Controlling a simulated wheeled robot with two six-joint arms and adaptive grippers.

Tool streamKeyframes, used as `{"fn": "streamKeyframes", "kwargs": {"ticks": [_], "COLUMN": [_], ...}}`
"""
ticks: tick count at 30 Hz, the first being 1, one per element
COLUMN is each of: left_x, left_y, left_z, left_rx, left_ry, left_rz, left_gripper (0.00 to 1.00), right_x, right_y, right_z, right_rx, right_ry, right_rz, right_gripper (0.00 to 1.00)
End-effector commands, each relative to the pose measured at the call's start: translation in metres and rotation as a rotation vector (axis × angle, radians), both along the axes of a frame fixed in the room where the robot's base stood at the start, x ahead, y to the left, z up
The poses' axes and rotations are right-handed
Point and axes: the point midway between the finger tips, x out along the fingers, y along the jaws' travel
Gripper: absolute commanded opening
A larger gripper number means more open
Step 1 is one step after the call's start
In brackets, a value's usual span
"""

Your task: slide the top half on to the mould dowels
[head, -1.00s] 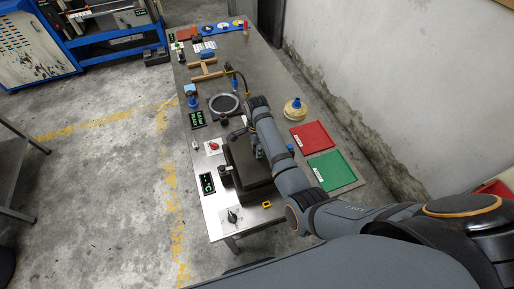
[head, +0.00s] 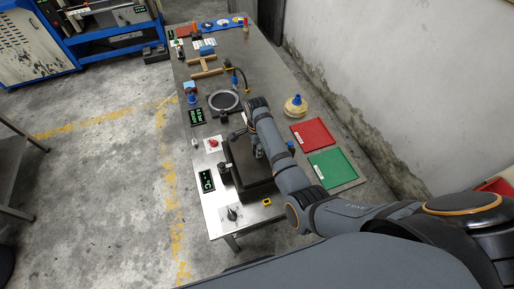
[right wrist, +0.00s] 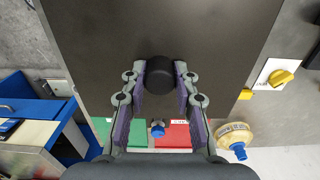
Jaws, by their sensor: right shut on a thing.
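A dark block with a flat top (head: 238,158), which I take to be the mould's top half, sits at the near end of the steel bench. It fills much of the right wrist view (right wrist: 215,40), where a round black knob (right wrist: 159,72) stands on it. My right gripper (right wrist: 160,78) has its fingers on both sides of the knob and is shut on it. In the head view my right gripper (head: 258,153) is over the block, partly hidden by my arm. The dowels are hidden, so I cannot tell how the block sits on them. My left gripper is out of view.
A red tray (head: 311,134) and a green tray (head: 331,168) lie to the right of the block. A yellowish flask with a blue cap (head: 295,107) stands beyond them. A grey ring (head: 224,101) lies farther back. Switches and small displays line the bench's left edge.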

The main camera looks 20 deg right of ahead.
Motion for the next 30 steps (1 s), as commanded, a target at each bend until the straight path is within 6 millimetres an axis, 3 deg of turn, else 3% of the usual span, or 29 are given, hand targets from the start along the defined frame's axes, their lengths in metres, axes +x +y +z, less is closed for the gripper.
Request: {"fn": "streamKeyframes", "kwargs": {"ticks": [21,22,27,30], "left_x": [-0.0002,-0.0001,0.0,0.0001], "left_y": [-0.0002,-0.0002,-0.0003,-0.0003], "left_z": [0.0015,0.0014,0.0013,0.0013], "left_rx": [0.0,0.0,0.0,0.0], "left_ry": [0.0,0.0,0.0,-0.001], "left_rz": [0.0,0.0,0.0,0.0], "left_gripper": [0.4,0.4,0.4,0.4], "right_x": [0.0005,0.0006,0.0004,0.0003], "right_y": [-0.0001,-0.0001,-0.0001,-0.0001], "right_z": [-0.0016,-0.0017,-0.002,-0.0021], "right_rx": [0.0,0.0,0.0,0.0], "right_ry": [-0.001,-0.002,-0.001,-0.001], "right_rz": [0.0,0.0,0.0,0.0], "right_gripper": [0.0,0.32,0.55,0.56]}}
